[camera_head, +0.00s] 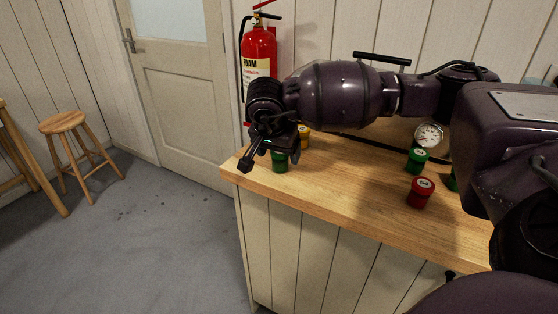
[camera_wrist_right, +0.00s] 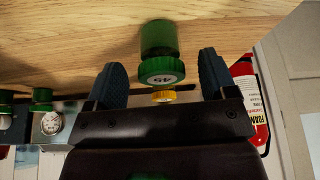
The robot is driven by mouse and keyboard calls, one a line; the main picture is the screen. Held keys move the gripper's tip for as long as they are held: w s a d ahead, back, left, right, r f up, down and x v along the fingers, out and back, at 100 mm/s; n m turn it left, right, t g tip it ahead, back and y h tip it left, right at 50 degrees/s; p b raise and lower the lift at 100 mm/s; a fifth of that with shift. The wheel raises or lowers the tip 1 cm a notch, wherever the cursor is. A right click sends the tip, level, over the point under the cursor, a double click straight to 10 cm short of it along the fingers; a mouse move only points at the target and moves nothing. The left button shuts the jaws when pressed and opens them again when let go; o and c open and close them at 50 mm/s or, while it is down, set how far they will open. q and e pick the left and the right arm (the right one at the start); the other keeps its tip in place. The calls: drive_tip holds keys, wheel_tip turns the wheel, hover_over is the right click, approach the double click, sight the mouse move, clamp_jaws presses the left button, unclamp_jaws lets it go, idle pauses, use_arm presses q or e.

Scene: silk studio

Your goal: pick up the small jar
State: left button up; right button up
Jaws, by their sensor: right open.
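A small green jar (camera_head: 280,163) stands on the wooden counter near its left end. It also shows in the right wrist view (camera_wrist_right: 158,38), with a white label on its lid. My right gripper (camera_head: 262,158) is open at this jar. In the wrist view its two fingers (camera_wrist_right: 162,66) lie on either side of the jar, with gaps to both. A yellow-lidded jar (camera_head: 304,137) stands behind the green one and is partly hidden by my arm. It shows small beyond the green lid in the wrist view (camera_wrist_right: 164,97). My left gripper is not in view.
Farther right on the counter (camera_head: 345,188) are a red jar (camera_head: 420,193), another green jar (camera_head: 417,160) and a round gauge (camera_head: 429,135). A red fire extinguisher (camera_head: 259,60) hangs on the wall behind. A wooden stool (camera_head: 63,123) stands left.

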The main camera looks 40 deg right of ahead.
drive_tip(key=x, duration=0.2)
drive_tip(key=shift+w+d+f, duration=0.1)
drive_tip(key=shift+f, duration=0.3)
drive_tip(key=shift+r, duration=0.1)
drive_tip(key=c, duration=1)
